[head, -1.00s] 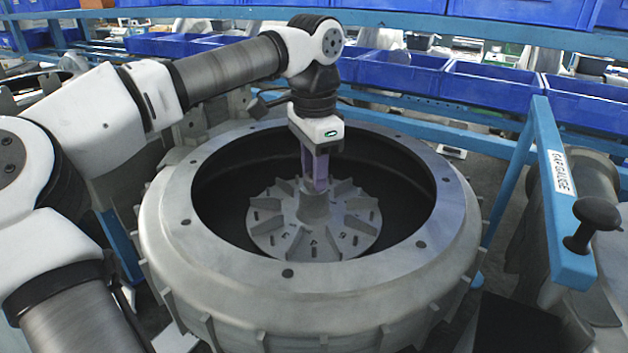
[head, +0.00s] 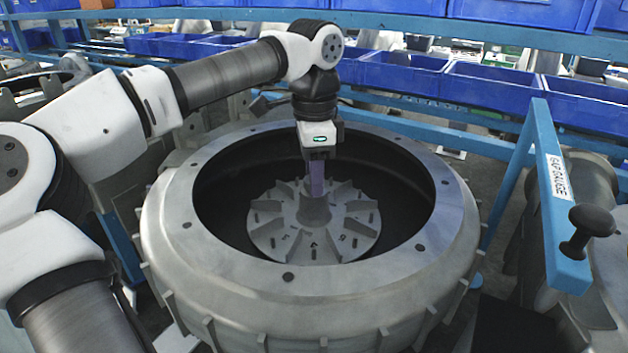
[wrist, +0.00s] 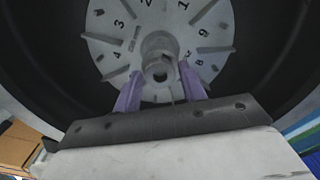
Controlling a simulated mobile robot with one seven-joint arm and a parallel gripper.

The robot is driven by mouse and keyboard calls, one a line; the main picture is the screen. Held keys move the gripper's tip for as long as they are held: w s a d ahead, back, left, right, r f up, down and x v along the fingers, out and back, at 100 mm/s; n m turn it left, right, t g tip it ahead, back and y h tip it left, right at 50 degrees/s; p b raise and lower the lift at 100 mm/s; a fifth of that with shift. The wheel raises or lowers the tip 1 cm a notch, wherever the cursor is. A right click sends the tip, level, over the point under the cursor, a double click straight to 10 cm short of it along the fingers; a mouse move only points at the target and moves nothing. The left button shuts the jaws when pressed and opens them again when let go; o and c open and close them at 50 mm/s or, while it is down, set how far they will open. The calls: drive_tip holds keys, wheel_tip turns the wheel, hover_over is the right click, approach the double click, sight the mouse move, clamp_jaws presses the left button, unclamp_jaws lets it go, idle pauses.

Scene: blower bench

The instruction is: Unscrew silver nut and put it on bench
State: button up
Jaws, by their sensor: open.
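My gripper (head: 316,180) points down inside the blower housing, above the hub (head: 315,210) of the finned impeller (head: 345,232). In the wrist view its purple fingers (wrist: 160,90) are apart, one on each side of the near part of the hub. They look empty. The silver nut (wrist: 159,71) appears as a small grey ring with a dark centre at the middle of the hub in the wrist view. I cannot tell if the fingers touch anything. In the head view the nut is hidden by the fingers.
The round grey housing (head: 230,268) has a bolted rim around my gripper, with a dark inner wall. A blue gap gauge frame (head: 545,165) with a black knob (head: 592,222) stands at the right. Blue bins (head: 490,85) line the shelf behind.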

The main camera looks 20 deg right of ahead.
drive_tip(key=m+p, duration=0.1)
drive_tip(key=m, duration=0.4)
drive_tip(key=shift+r, duration=0.1)
drive_tip(key=m+p, duration=0.1)
drive_tip(key=m, duration=0.4)
drive_tip(key=shift+m, duration=0.4)
drive_tip(key=m, duration=1)
drive_tip(key=shift+m, duration=0.4)
